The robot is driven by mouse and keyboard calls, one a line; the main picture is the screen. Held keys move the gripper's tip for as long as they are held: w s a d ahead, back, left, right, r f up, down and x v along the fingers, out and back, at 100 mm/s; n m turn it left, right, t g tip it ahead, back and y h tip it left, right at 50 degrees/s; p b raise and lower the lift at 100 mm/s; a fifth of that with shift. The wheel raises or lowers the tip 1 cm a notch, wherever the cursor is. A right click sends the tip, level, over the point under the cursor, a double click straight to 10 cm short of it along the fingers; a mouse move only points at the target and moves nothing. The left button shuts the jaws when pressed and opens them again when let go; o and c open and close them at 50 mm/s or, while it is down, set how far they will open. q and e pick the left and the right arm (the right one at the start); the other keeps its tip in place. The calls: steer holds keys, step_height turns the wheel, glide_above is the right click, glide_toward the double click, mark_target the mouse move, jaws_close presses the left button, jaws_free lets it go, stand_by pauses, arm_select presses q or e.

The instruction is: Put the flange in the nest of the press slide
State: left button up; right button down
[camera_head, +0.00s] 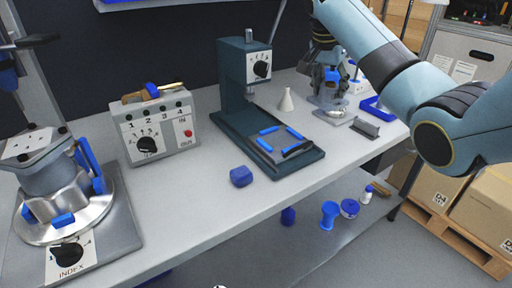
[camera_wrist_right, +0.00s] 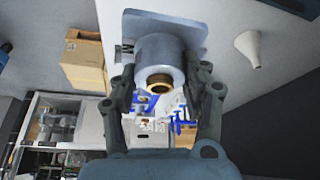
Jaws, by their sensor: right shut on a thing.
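The flange (camera_wrist_right: 160,60) shows in the right wrist view as a grey round boss with a brass ring at its end and a square plate behind it. My right gripper (camera_wrist_right: 168,92) has its fingers on both sides of the boss and is shut on it. In the head view my right gripper (camera_head: 328,88) is at the back right of the bench, and the flange's plate (camera_head: 336,117) shows below it, at or close to the bench top. The dark green press (camera_head: 234,80) stands left of it. Its slide nest (camera_head: 276,142), edged with blue strips, looks empty.
A pale cone (camera_head: 286,100) stands between press and gripper; it also shows in the wrist view (camera_wrist_right: 248,45). A grey angled block (camera_head: 365,128) and a blue tray (camera_head: 377,108) lie right.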

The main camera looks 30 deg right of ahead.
steer(key=shift+w+a+r, duration=0.3)
steer(key=shift+a+r, duration=0.15)
steer(key=shift+r, duration=0.3)
steer(key=shift+w+a+f, duration=0.1)
steer(key=shift+w, duration=0.05)
steer(key=p, duration=0.1)
glide_above(285, 137)
steer(key=a, duration=0.2)
steer(key=f, duration=0.6)
steer(key=shift+s+d+f, duration=0.15)
steer(key=shift+s+f, duration=0.1)
steer(key=shift+s, duration=0.05)
steer(key=shift+f, duration=2.1)
steer(key=c, duration=1.1)
jaws_free()
steer(key=shift+f, duration=0.15)
steer(key=o, duration=0.5)
steer(key=shift+c, duration=0.2)
